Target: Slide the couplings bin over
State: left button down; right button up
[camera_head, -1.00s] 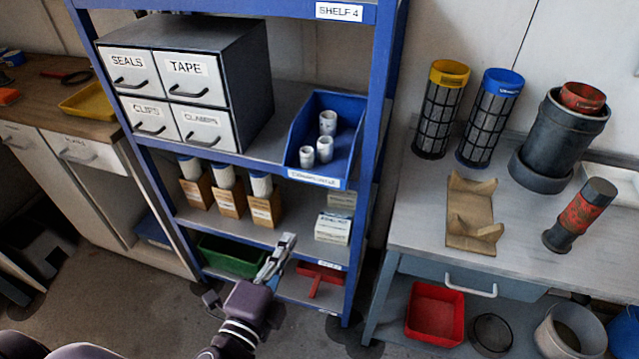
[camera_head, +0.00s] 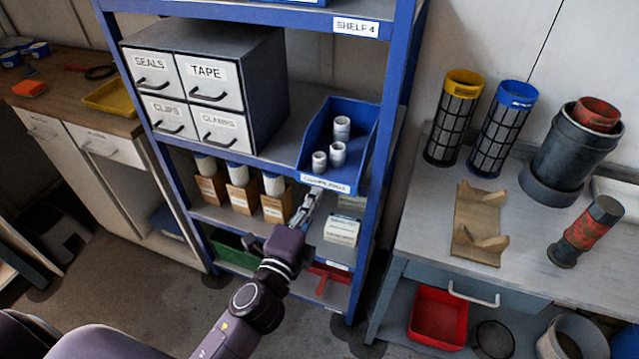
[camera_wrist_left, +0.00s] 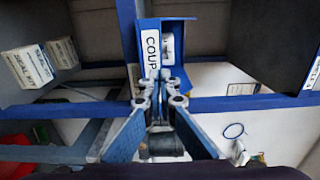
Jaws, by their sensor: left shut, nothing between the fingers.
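The couplings bin (camera_head: 364,128) is an open blue bin on the upper shelf, to the right of the drawer cabinet. Several white couplings stand in it, and a white label is on its front lip. My left gripper (camera_head: 309,205) is shut and empty, just below and in front of the bin's label. In the left wrist view, the closed fingertips (camera_wrist_left: 160,76) point at the bin's front (camera_wrist_left: 152,52), whose label reads "COUP" with the rest hidden. I cannot tell whether the tips touch the bin. My right gripper is not in view.
The drawer cabinet (camera_head: 215,95) stands left of the bin with a small gap. The blue rack post (camera_head: 390,120) is close on the bin's right. A workbench (camera_head: 420,225) is at the right.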

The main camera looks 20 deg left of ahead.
aim_at(324, 179)
pick_arm(q)
jog(key=shift+w+d+r, duration=0.1)
jog(key=shift+w, duration=1.45)
jog(key=w, duration=0.6)
jog(key=shift+w+d, duration=0.1)
jog(key=shift+w, duration=0.1)
jog(key=shift+p, duration=0.3)
jog(key=shift+s+f, duration=0.1)
jog(key=shift+f, duration=0.1)
